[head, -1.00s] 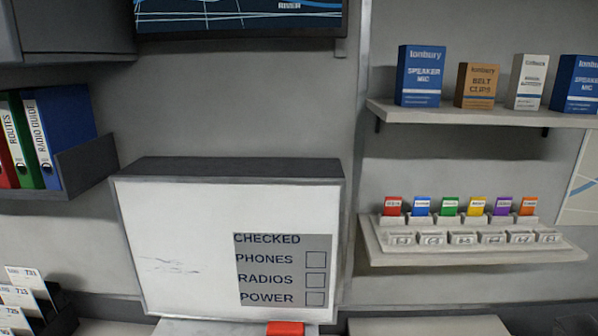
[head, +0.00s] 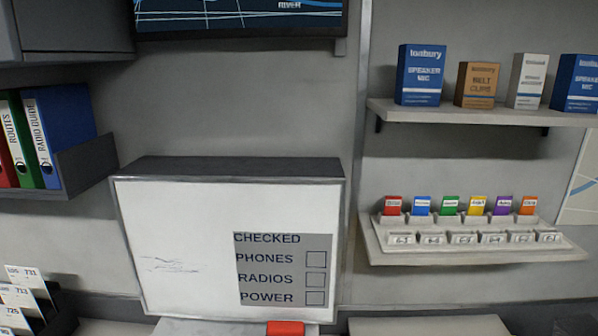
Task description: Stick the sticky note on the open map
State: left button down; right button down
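I see no sticky note that I can make out in the head view. Part of a pale sheet with blue and grey lines, which looks like a map (head: 580,190), hangs on the wall at the right edge. Most of it is cut off, so I cannot tell if it is the open map. A dark screen (head: 240,14) at the top also shows map lines and the word RIVER. Neither of my grippers is in view.
A whiteboard (head: 185,220) with a CHECKED list stands in the middle, a red object (head: 285,328) below it. Coloured tags stand on a rack (head: 475,252) at right, under a shelf (head: 480,112) of boxes. Binders (head: 62,130) and a card holder (head: 60,312) are at left.

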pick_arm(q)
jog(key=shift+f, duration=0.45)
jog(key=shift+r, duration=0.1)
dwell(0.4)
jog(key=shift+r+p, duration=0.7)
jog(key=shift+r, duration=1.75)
